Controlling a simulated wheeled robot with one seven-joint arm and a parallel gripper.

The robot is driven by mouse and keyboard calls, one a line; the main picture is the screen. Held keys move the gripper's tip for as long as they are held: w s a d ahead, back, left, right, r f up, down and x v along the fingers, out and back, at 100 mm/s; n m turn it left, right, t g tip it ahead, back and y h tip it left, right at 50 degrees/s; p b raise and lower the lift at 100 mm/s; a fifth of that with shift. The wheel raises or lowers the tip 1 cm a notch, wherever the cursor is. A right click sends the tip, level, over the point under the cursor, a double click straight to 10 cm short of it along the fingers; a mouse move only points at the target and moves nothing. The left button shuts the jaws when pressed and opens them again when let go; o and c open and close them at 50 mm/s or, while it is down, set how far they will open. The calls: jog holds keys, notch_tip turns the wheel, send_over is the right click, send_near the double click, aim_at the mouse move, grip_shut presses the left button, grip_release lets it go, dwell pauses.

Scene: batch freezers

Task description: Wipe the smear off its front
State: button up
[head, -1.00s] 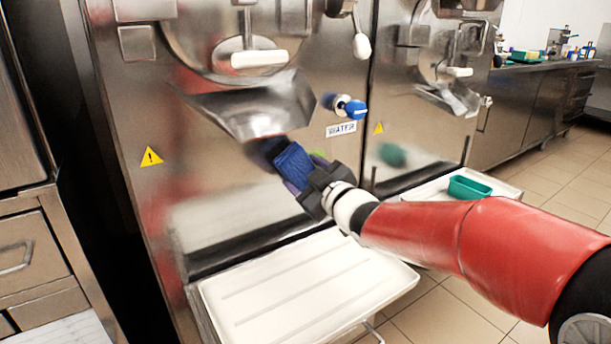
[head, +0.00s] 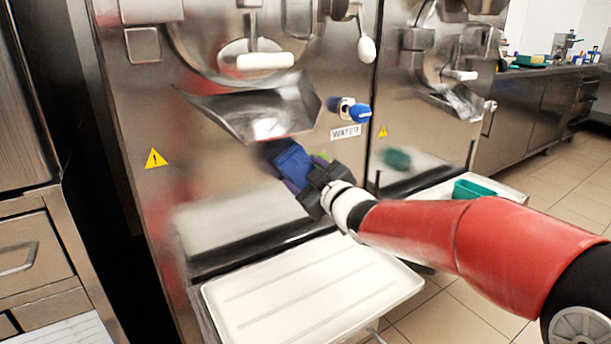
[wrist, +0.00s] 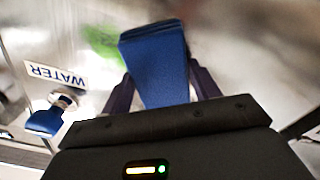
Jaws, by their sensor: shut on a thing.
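My gripper (head: 302,180) is shut on a folded blue cloth (head: 292,160), which also shows in the wrist view (wrist: 157,62). The cloth is at the steel front of the near batch freezer (head: 230,205), just below its spout; I cannot tell whether it touches the panel. A green smear (wrist: 102,42) shows on the panel beside the cloth in the wrist view. In the head view only a small bit of the smear (head: 321,158) shows beside my gripper; the rest is hidden.
The metal spout (head: 270,115) juts out just above the cloth. A blue water tap (head: 357,112) and WATER label (head: 346,132) are up and right. A white drip tray (head: 310,290) lies below. A second freezer (head: 415,130) stands at right, with a green container (head: 473,189) before it.

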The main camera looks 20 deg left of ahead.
aim_at(334, 157)
jog(key=w+d+p, duration=0.1)
jog(key=w+d, duration=0.1)
jog(key=w+d+p, duration=0.1)
jog(key=w+d, duration=0.1)
jog(key=w, duration=0.1)
jog(key=w+d+p, duration=0.1)
jog(key=w+d, duration=0.1)
jog(key=w, duration=0.1)
jog(key=shift+w+d, duration=0.1)
jog(key=shift+d, duration=0.3)
dwell(0.6)
jog(key=shift+s+a+b, duration=1.1)
jog(key=shift+s+a, duration=0.05)
jog(key=shift+s, duration=0.2)
jog(key=shift+s+a+b, duration=1.05)
jog(key=shift+s+a, duration=0.1)
jog(key=shift+s, duration=0.25)
jog(key=shift+s+a+b, duration=1.1)
jog(key=shift+s+a, duration=0.05)
jog(key=shift+s, duration=0.2)
jog(key=shift+p+v, duration=0.45)
jog(key=shift+v, duration=2.55)
